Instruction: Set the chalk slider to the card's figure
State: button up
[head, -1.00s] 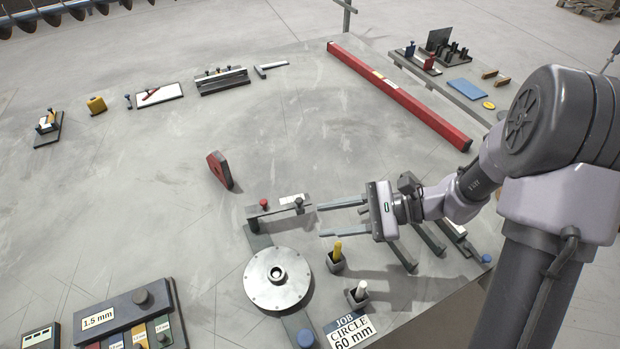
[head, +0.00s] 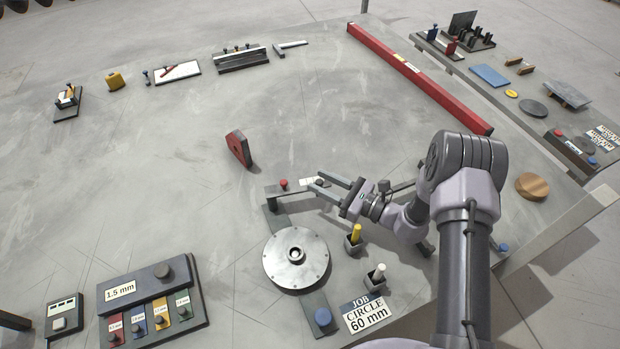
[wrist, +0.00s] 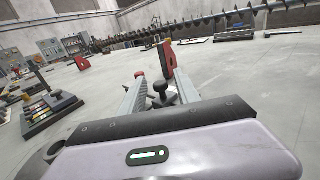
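The job card (head: 367,313) reads "JOB CIRCLE 60 mm" at the table's front. A dark bar (head: 272,193) stands beyond the round metal disc (head: 296,258). It carries a red knob (head: 283,184) at its left and a white scale strip (head: 308,182) at its right. A dark knob, probably the chalk slider's, is between my fingers in the wrist view (wrist: 160,88); in the head view my fingers partly hide it. My gripper (head: 318,182) is open around this knob, with gaps visible. The scale reading is too small to tell.
Yellow (head: 355,235) and white (head: 379,273) sticks stand in holders near my arm. A red wedge-shaped block (head: 239,148) stands beyond the bar. A 1.5 mm tray (head: 150,290) is at the front left. A long red beam (head: 420,80) lies at the back right.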

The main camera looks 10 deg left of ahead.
jog(key=x, duration=0.4)
jog(key=shift+c, duration=0.2)
grip_shut()
jog(key=shift+a, duration=0.1)
dwell(1.1)
